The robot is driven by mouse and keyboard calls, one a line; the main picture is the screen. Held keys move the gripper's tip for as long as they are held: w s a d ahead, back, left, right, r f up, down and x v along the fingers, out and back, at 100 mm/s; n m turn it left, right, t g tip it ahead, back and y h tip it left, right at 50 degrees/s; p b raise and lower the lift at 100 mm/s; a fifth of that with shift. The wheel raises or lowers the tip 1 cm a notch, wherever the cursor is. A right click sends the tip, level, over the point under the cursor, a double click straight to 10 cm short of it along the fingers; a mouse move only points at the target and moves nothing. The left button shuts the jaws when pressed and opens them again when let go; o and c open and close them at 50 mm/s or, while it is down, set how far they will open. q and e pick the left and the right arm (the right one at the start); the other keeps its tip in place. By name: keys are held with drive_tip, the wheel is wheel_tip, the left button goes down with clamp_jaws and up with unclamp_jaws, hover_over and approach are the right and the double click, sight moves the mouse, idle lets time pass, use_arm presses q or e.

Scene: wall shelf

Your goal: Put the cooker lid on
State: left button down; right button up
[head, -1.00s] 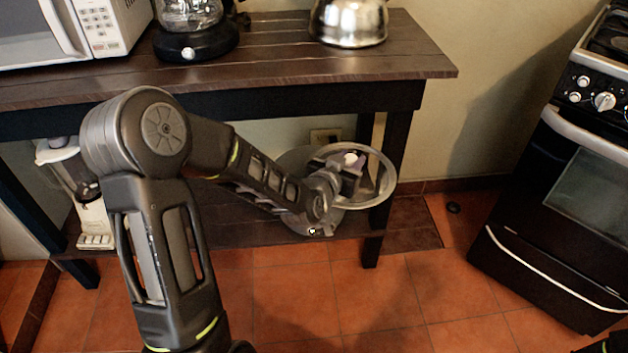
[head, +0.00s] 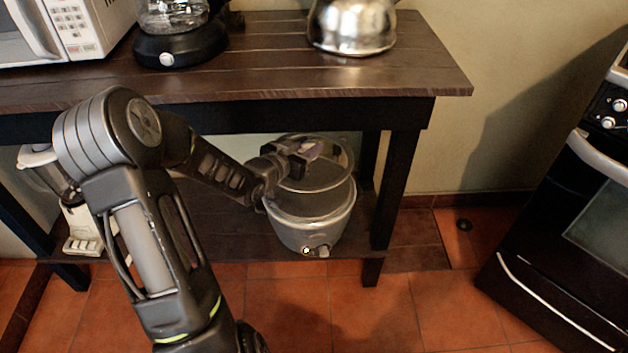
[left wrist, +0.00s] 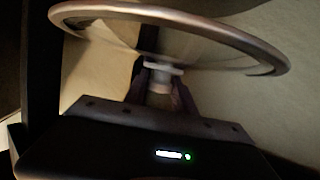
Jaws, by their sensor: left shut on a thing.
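A grey cooker pot (head: 312,222) stands on the lower shelf at its right part, under the table top. A round glass lid with a metal rim (head: 340,176) is above the pot. My left gripper (head: 304,150) is shut on the lid's knob and holds it over the pot's opening. The lid looks tilted, and I cannot tell whether its rim touches the pot. In the left wrist view the lid's rim (left wrist: 170,17) spans the top and the gripper (left wrist: 160,78) grips the knob. The pot is not seen there. My right gripper is not in view.
The table top (head: 270,75) overhangs the pot, with a table leg (head: 393,200) close on its right. A blender (head: 72,205) stands left on the lower shelf (head: 225,225). A kettle (head: 352,25) and coffee maker (head: 178,40) stand above. A stove (head: 575,220) is at right.

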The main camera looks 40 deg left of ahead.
use_arm(q)
drive_tip(key=shift+r, duration=0.1)
wheel_tip(320, 180, down, 6)
drive_tip(key=b, duration=0.2)
idle(0.3)
drive_tip(key=shift+f, duration=0.25)
wheel_tip(320, 180, down, 4)
drive_tip(key=shift+r+b, duration=0.2)
drive_tip(key=shift+b, duration=0.75)
drive_tip(key=c, duration=1)
unclamp_jaws()
drive_tip(key=shift+s+d+f, duration=0.1)
drive_tip(key=shift+c, duration=0.2)
